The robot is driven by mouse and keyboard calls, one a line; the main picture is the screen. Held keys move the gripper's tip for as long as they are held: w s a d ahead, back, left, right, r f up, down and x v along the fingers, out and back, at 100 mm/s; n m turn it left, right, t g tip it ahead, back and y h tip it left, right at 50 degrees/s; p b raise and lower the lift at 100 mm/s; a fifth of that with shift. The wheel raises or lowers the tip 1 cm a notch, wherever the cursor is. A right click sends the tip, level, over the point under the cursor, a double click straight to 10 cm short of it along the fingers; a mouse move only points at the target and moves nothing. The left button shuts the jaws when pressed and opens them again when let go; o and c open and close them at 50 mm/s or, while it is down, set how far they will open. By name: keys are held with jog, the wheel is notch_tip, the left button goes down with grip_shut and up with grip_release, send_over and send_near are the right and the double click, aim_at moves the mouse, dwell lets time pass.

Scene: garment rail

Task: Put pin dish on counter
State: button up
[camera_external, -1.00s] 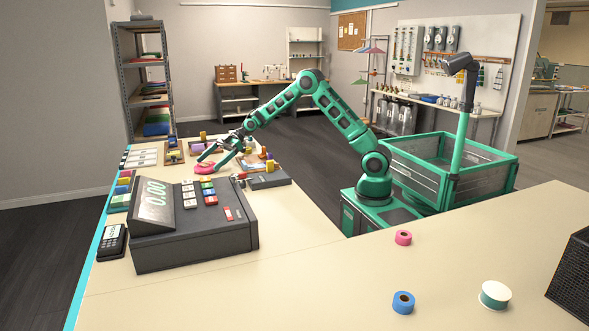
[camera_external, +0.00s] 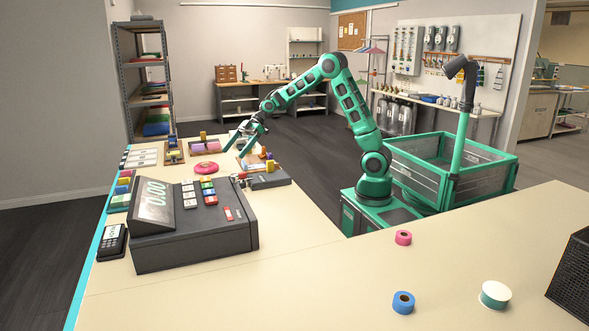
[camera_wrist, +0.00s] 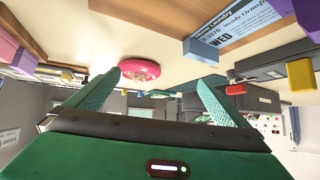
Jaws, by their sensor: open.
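The pink pin dish (camera_external: 206,168) lies on the counter (camera_external: 290,222) behind the cash register. It also shows in the wrist view (camera_wrist: 139,71), beyond the fingertips and apart from them, with small pins in its middle. My gripper (camera_external: 240,145) is open and empty, above the counter to the upper right of the dish. Its two green fingers (camera_wrist: 158,80) stand apart in the wrist view with nothing between them.
The cash register (camera_external: 190,225) stands in front of the dish. A dark device (camera_external: 268,179) and wooden trays with coloured blocks (camera_external: 205,145) sit close by. Tape rolls (camera_external: 403,302) lie on the near counter. Bare counter surrounds the dish.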

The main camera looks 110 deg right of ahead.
jog(key=s+a+m+g+h, duration=0.1)
jog(key=s+a, duration=0.2)
jog(key=s, duration=0.2)
jog(key=s+a+m+g+h, duration=0.1)
jog(key=s+a+g, duration=0.1)
jog(key=s+a, duration=0.1)
jog(key=s+a+m+g+h, duration=0.1)
jog(key=s+a+m, duration=0.1)
jog(key=s, duration=0.4)
jog(key=shift+s+a+g, duration=0.3)
jog(key=shift+s+a, duration=0.05)
jog(key=shift+a, duration=0.35)
jog(key=s+a+f+m+g, duration=0.1)
jog(key=s+a+m+g, duration=0.1)
jog(key=s, duration=1.1)
jog(key=s+a+f+m+g+h, duration=0.1)
jog(key=s+a+m+g, duration=0.2)
jog(key=s, duration=1)
jog(key=shift+s+a+f+m, duration=0.2)
jog(key=shift+a+f+m, duration=0.2)
jog(key=shift+a+m, duration=0.45)
jog(key=shift+w+a, duration=0.15)
